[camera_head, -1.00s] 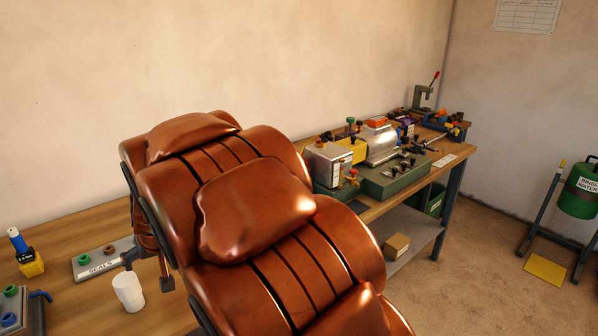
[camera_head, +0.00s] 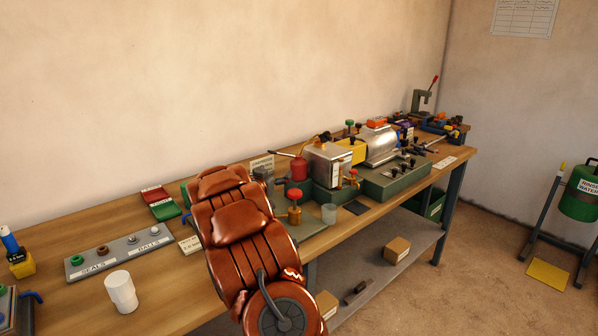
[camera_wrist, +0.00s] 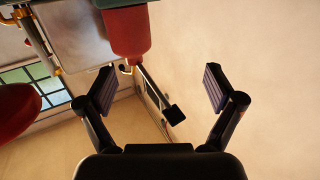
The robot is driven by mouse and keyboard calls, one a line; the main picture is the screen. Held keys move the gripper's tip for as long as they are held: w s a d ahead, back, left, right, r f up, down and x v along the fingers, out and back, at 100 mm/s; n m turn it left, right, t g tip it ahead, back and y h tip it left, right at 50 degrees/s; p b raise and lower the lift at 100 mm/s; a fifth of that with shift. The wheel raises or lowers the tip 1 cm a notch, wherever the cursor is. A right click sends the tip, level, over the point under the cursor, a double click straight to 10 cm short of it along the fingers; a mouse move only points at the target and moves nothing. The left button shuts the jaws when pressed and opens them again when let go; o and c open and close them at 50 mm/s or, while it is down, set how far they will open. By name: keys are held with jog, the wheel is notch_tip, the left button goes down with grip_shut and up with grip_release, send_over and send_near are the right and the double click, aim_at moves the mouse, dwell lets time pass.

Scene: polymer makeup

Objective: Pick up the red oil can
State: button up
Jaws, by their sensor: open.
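The red oil can (camera_head: 299,169) stands on the green base at the back of the bench, left of a silver box, in the head view. In the wrist view, which looks upside down, a red body that appears to be the can (camera_wrist: 128,36) shows at the top. My gripper (camera_wrist: 160,86) is open and empty, its two dark fingers spread wide. The can lies beyond the fingertips, nearer the left finger and outside the grasp. In the head view my arm hides the gripper.
A red-topped brass valve (camera_head: 294,205) stands in front of the can; a red shape (camera_wrist: 14,108) at the wrist view's left edge may be its knob. A clear cup (camera_head: 329,213) is beside the valve. The silver box (camera_head: 328,166) stands close right of the can.

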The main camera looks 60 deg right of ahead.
aim_at(294, 168)
jog(key=s+d+g, duration=0.1)
jog(key=s+d+f+m, duration=0.1)
jog(key=shift+s+d+f+g+h, duration=0.1)
jog(key=shift+s+d+g+h, duration=0.1)
jog(key=shift+s+g+h, duration=0.15)
jog(key=shift+s+d+g, duration=0.25)
jog(key=shift+s+d, duration=0.05)
jog(key=shift+d, duration=0.3)
jog(key=shift+w+d+p, duration=0.2)
jog(key=shift+d+p, duration=0.15)
jog(key=shift+d, duration=0.8)
jog(key=shift+w+d+p, duration=0.25)
jog(key=shift+d+p, duration=0.15)
jog(key=shift+d, duration=0.7)
jog(key=shift+w+d+p, duration=0.2)
jog(key=shift+d+p, duration=0.15)
jog(key=shift+d, duration=0.8)
jog(key=shift+c, duration=0.3)
jog(key=c, duration=1.4)
jog(key=shift+r, duration=0.25)
